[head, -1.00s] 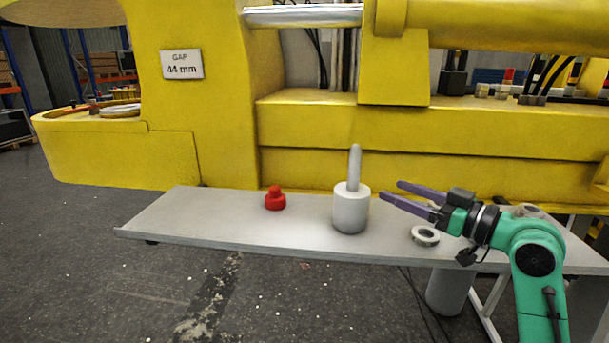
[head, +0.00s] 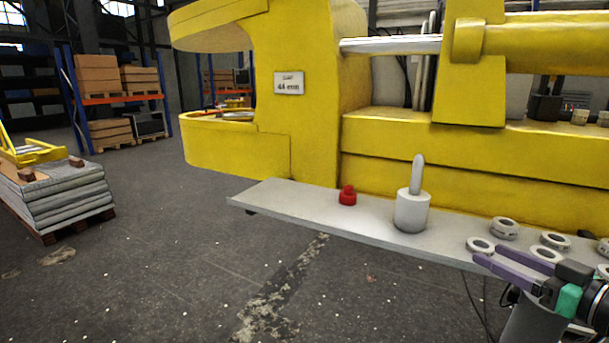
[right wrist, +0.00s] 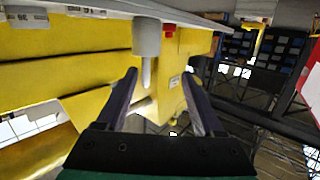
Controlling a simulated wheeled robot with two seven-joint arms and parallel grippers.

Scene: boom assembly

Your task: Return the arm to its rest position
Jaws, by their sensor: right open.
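My right gripper (head: 508,268) is at the lower right of the head view, at the front edge of the grey table (head: 290,205). Its two purple fingers are apart with nothing between them. In the right wrist view the open fingers (right wrist: 163,100) point toward the table, with the grey pin holder (right wrist: 147,42) beyond them. In the head view this grey cylinder with an upright pin (head: 412,210) stands left of the gripper, apart from it. A red knob-like part (head: 347,196) sits further left. My left gripper is not in view.
Several metal rings (head: 504,228) lie on the table's right part, close to my right gripper. A pallet stack (head: 60,195) stands at far left. The floor between is clear.

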